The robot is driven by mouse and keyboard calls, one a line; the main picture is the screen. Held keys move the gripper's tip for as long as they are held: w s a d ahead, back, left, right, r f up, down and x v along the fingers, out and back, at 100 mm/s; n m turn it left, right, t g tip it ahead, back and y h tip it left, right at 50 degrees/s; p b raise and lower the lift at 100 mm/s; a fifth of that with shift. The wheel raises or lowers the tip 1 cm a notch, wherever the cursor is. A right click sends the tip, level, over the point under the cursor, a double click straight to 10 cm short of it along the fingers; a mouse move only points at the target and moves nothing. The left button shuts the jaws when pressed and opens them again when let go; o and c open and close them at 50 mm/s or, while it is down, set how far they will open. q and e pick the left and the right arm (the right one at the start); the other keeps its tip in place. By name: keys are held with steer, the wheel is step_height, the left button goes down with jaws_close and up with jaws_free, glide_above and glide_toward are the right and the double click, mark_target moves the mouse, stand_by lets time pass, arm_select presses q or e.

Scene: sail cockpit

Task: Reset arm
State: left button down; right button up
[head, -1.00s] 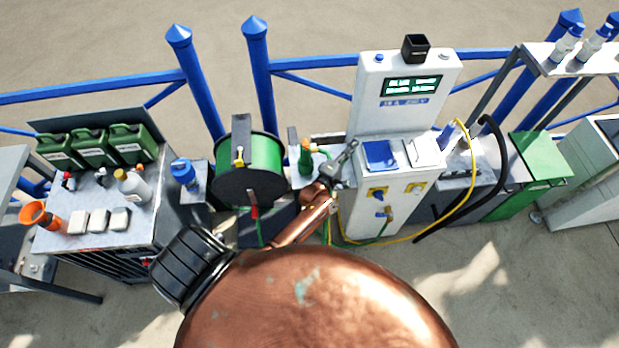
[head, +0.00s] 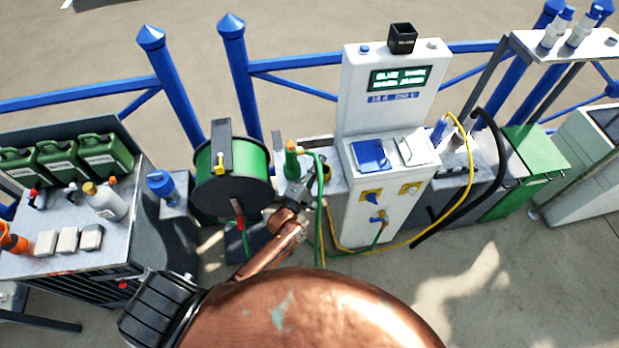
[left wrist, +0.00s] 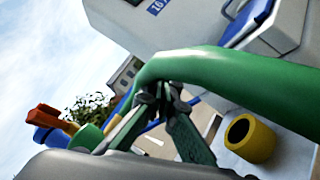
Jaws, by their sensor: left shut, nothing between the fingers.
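My left gripper (head: 317,168) reaches out at the left side of the white service pedestal (head: 380,205), beside a green hose (head: 321,190). In the left wrist view its fingertips (left wrist: 165,92) meet with nothing held between them. The thick green hose (left wrist: 235,85) arches right at the fingertips; I cannot tell whether they touch it. A yellow ring-shaped fitting (left wrist: 250,138) lies right of the fingers in the left wrist view. My right gripper is not in view.
A green hose reel (head: 232,175) stands left of the gripper. A bench (head: 118,215) with green cans (head: 105,155) and bottles is farther left. A yellow hose (head: 468,165) and a black hose (head: 502,165) hang at the right. A blue railing (head: 300,63) runs behind. Open pavement lies front right.

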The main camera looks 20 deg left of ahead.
arm_select(q)
steer(key=v, duration=0.6)
steer(key=shift+s, duration=0.25)
